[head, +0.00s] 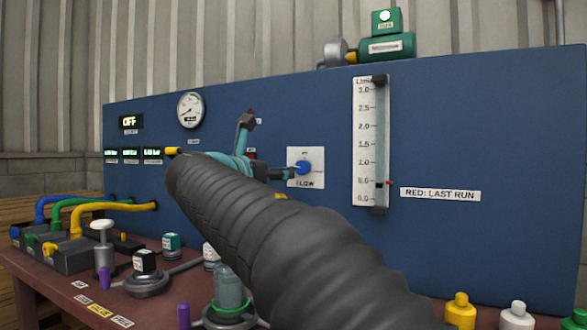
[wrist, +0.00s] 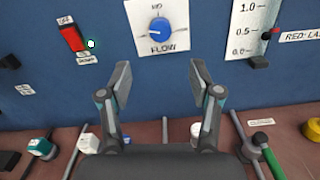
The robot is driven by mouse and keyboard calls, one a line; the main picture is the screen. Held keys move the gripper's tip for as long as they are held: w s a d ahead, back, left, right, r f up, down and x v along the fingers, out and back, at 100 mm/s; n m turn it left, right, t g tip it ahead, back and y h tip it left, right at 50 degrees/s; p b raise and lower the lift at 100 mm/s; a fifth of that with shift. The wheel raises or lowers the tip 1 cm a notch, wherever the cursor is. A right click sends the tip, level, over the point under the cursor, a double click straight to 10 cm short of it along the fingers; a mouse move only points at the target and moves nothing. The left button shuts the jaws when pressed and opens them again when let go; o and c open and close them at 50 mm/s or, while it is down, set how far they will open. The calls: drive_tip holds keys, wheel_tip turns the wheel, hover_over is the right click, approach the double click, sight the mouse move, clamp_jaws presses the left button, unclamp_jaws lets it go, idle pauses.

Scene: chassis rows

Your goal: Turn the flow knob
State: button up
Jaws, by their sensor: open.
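The flow knob (head: 302,167) is a round blue knob on a white plate labelled FLOW, on the blue panel. In the wrist view the knob (wrist: 161,30) is at the top centre, with a pale mark pointing left. My gripper (wrist: 160,80) is open and empty, its two fingers spread below the knob in that view. In the head view my gripper (head: 262,148) is beside the plate, partly hidden by my dark arm. I see no contact with the knob. The flow gauge (head: 370,130) right of it has a black float near its bottom.
A red switch (wrist: 73,38) with a lit green lamp sits left of the knob. A dial gauge (head: 190,109) and an OFF display (head: 130,122) are further left. Bottles, hoses and clamps crowd the table (head: 60,281) below. A green pump (head: 385,47) tops the panel.

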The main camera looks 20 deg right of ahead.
sight(300, 168)
drive_tip(key=p+x, duration=0.1)
drive_tip(key=x, duration=1)
drive_tip(key=shift+w+d, duration=0.15)
drive_tip(key=shift+w, duration=0.05)
drive_tip(key=shift+c, duration=0.2)
drive_tip(key=c, duration=1.1)
